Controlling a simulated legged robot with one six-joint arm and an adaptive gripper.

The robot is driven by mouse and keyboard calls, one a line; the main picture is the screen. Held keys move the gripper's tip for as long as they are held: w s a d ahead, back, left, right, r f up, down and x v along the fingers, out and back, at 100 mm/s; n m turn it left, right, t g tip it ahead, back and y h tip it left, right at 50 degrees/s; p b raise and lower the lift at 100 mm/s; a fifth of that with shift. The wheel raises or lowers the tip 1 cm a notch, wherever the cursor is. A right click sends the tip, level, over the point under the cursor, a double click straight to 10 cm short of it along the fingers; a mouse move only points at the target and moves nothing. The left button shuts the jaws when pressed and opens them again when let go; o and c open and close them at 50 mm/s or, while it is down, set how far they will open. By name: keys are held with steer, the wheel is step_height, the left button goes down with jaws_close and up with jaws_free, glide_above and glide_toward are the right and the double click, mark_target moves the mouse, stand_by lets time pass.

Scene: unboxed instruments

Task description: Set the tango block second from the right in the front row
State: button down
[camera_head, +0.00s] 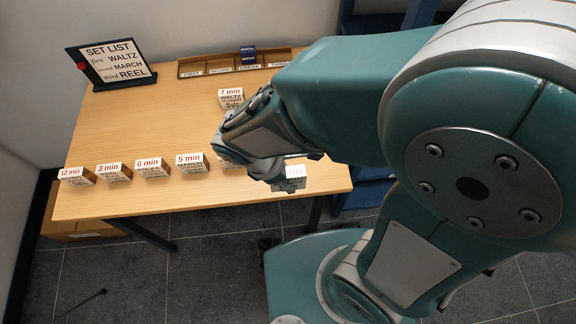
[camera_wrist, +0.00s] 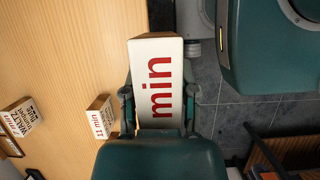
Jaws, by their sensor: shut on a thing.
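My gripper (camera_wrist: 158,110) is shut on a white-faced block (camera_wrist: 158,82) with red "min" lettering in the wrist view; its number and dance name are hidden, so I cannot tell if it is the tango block. In the head view the held block (camera_head: 296,172) shows at the fingertips by the table's front right corner. The front row has a 12 min block (camera_head: 77,176), a 3 min block (camera_head: 114,172), a 6 min block (camera_head: 152,168) and a 5 min block (camera_head: 191,163), left to right. Another block right of these is mostly hidden behind my gripper.
A 7 min waltz block (camera_head: 231,98) stands mid-table. A wooden rack (camera_head: 195,69) with labelled slots and a dark blue item (camera_head: 248,57) is at the back. A set list sign (camera_head: 112,62) stands at the back left. The left middle of the table is clear.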

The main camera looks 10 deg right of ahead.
steer(key=shift+w+a+f, duration=0.1)
steer(key=shift+a+f, duration=0.1)
steer(key=shift+a, duration=0.35)
steer(key=shift+w+a+f, duration=0.1)
steer(key=shift+a+f, duration=0.1)
steer(key=shift+a, duration=0.3)
steer(key=w+f, duration=0.3)
steer(key=w, duration=0.1)
steer(key=w+f, duration=0.3)
steer(key=w, duration=0.1)
steer(key=w+f, duration=0.3)
steer(key=w, duration=0.2)
steer(key=shift+a+f, duration=0.15)
steer(key=x, duration=0.3)
steer(key=shift+f, duration=0.15)
